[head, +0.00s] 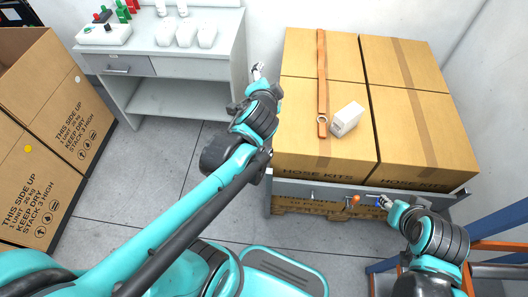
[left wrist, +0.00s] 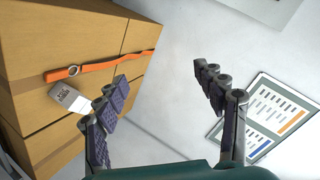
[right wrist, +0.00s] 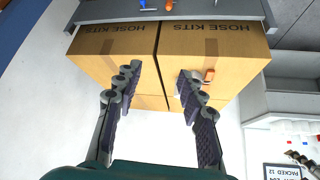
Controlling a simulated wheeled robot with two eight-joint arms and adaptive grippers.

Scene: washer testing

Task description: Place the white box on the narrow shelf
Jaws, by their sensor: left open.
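The white box (head: 346,119) lies on top of the stacked hose kit cartons (head: 300,150), beside an orange strap with a ring end (head: 322,80). It also shows in the left wrist view (left wrist: 70,98), left of the fingers and partly behind one. A narrow grey shelf (head: 335,191) runs along the front of the cartons. My left gripper (head: 257,72) is open and empty, left of the cartons and apart from the box. My right gripper (head: 383,202) is open with nothing between its fingers in the right wrist view (right wrist: 158,78), near the shelf's right part.
An orange-handled tool (head: 354,199) and a small blue item are at the narrow shelf. A white workbench (head: 185,65) with white containers stands at the back left. Large open cartons (head: 60,130) stand at the left. Grey floor lies clear between them.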

